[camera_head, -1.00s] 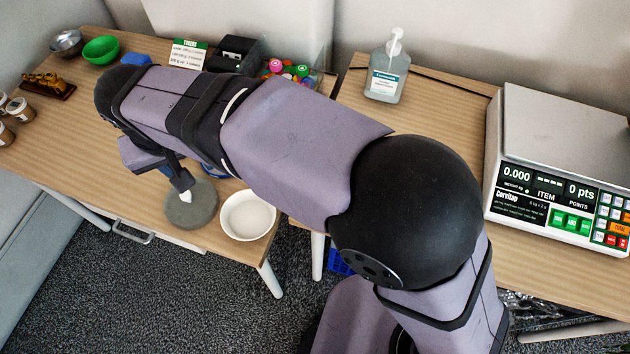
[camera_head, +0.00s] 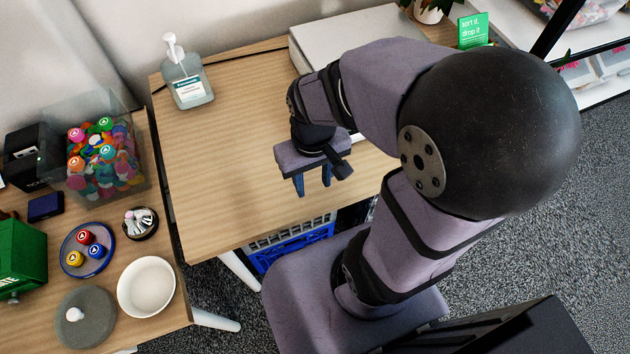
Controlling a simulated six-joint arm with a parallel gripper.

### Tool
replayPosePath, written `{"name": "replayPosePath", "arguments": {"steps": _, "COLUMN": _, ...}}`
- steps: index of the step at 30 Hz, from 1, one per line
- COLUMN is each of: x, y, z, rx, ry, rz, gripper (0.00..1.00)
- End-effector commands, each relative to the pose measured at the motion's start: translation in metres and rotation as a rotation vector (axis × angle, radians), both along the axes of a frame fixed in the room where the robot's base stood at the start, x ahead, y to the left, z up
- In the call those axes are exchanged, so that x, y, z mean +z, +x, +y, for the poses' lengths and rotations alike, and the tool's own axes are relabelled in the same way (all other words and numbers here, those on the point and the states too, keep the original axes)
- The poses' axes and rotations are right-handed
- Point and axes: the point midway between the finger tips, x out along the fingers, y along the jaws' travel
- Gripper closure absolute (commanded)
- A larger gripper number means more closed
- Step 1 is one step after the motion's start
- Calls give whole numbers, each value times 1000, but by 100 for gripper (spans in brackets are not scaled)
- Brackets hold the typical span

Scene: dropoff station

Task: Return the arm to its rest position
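My gripper (camera_head: 313,183) hangs over the front part of the right-hand wooden table (camera_head: 215,170), pointing down. Its two blue fingers are apart with nothing visible between them. My arm is folded back close to my base, with the elbow to the right of the gripper.
A scale (camera_head: 325,40) stands behind my arm, partly hidden. A sanitizer bottle (camera_head: 187,75) stands at the table's back left. On the left table are a clear bin of tokens (camera_head: 100,160), a blue-rimmed plate (camera_head: 70,240), a white bowl (camera_head: 146,287) and a grey lid (camera_head: 85,318). A blue crate (camera_head: 290,247) sits below.

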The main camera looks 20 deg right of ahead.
Motion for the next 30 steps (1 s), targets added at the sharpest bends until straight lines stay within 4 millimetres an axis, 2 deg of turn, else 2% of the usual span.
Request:
{"name": "replayPosePath", "arguments": {"steps": 4, "x": -3, "y": -8, "z": -8, "rx": -23, "ry": 3, "rz": 5, "gripper": 62}}
{"name": "replayPosePath", "arguments": {"steps": 13, "x": -3, "y": -9, "z": -8, "rx": -23, "ry": 3, "rz": 6, "gripper": 62}}
{"name": "replayPosePath", "arguments": {"steps": 17, "x": 4, "y": -9, "z": -8, "rx": -23, "ry": 3, "rz": 6, "gripper": 62}}
{"name": "replayPosePath", "arguments": {"steps": 23, "x": 36, "y": -9, "z": -7, "rx": -22, "ry": 3, "rz": 6, "gripper": 62}}
{"name": "replayPosePath", "arguments": {"steps": 30, "x": 93, "y": -9, "z": -8, "rx": -21, "ry": 3, "rz": 6, "gripper": 62}}
